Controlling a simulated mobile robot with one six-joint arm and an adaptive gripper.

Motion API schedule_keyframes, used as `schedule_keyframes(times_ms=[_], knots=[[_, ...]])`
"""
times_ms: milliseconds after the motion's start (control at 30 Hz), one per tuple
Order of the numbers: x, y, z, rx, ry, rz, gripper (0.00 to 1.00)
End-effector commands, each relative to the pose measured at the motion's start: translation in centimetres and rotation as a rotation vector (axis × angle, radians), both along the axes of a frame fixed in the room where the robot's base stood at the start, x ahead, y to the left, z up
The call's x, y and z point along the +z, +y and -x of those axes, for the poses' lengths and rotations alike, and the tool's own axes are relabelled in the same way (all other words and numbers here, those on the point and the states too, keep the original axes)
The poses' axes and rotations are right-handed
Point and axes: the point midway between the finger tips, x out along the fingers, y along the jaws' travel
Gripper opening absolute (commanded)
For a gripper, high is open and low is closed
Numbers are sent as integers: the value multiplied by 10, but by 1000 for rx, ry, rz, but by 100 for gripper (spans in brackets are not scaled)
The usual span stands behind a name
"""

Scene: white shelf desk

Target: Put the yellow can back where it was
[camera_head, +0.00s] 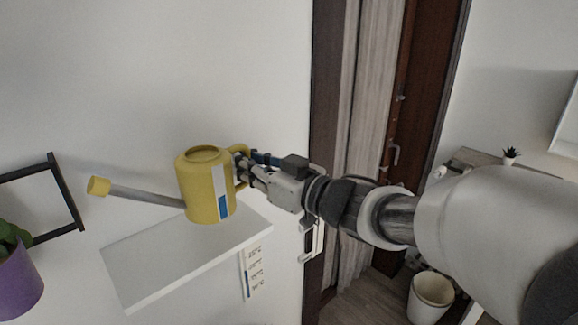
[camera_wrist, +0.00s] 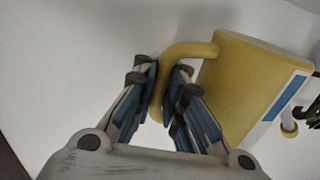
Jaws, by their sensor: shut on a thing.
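The yellow can (camera_head: 196,195) is a watering can with a grey spout ending in a yellow head at left, a handle at right and a blue-and-white label. It looks upright over or on the white wall shelf (camera_head: 190,255); I cannot tell whether its base touches the shelf. My gripper (camera_head: 243,168) is shut on the can's handle from the right. In the wrist view the fingers (camera_wrist: 170,92) sit on either side of the curved yellow handle (camera_wrist: 180,62), with the can's body (camera_wrist: 250,90) to the right.
A purple pot (camera_head: 18,285) with a green plant stands at the lower left, by a black frame (camera_head: 70,195) on the wall. A text sign (camera_head: 254,272) hangs under the shelf's right end. A white bin (camera_head: 430,297) stands on the floor at right. The shelf's front left is bare.

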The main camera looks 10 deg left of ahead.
Motion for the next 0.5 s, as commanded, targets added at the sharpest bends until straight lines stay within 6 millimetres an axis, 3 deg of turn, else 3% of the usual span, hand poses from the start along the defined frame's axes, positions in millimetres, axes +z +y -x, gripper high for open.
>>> schedule_keyframes(times_ms=[500], knots=[[-57, 0, 0, 0, -1, -3, 0]])
